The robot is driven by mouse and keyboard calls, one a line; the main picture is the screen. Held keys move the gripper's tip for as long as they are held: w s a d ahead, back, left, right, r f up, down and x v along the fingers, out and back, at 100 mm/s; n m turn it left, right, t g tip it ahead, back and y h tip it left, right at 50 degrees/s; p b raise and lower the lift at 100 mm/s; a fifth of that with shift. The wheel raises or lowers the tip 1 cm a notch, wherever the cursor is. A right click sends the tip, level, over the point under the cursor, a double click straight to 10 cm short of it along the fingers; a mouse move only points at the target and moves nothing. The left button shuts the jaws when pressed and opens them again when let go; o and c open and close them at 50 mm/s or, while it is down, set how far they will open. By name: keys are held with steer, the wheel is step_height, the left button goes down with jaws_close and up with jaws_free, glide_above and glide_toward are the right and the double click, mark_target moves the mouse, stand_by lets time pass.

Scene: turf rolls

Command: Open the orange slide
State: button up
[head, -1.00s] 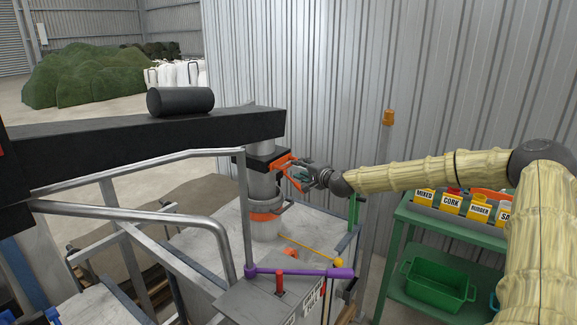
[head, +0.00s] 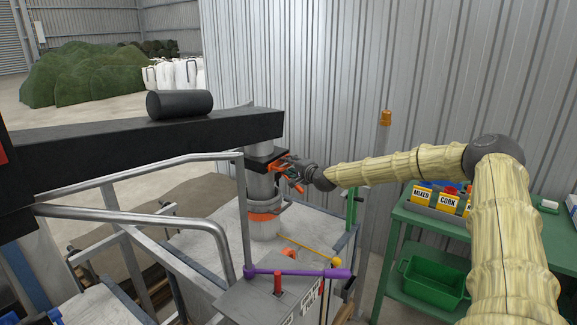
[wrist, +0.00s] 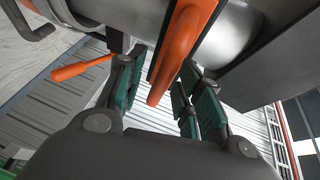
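The orange slide (head: 279,162) is at the steel spout (head: 262,185) under the black beam. In the wrist view its orange handle bar (wrist: 183,45) runs down between my two fingers. My gripper (head: 291,170) is at the slide's handle, to the right of the spout. In the wrist view my gripper (wrist: 160,92) has its green-padded fingers apart, one on each side of the bar. Gaps show beside the bar, so it looks open around the bar, not clamped. The slide's plate is mostly hidden.
A second orange lever (wrist: 82,68) lies left of my fingers in the wrist view. A silver railing (head: 150,210) stands in front. A purple bar (head: 300,272) is below. A green shelf (head: 435,228) with bins is at the right, under my arm.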

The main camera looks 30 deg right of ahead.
steer(key=shift+w, duration=0.2)
jaws_close()
steer(key=shift+f, duration=0.1)
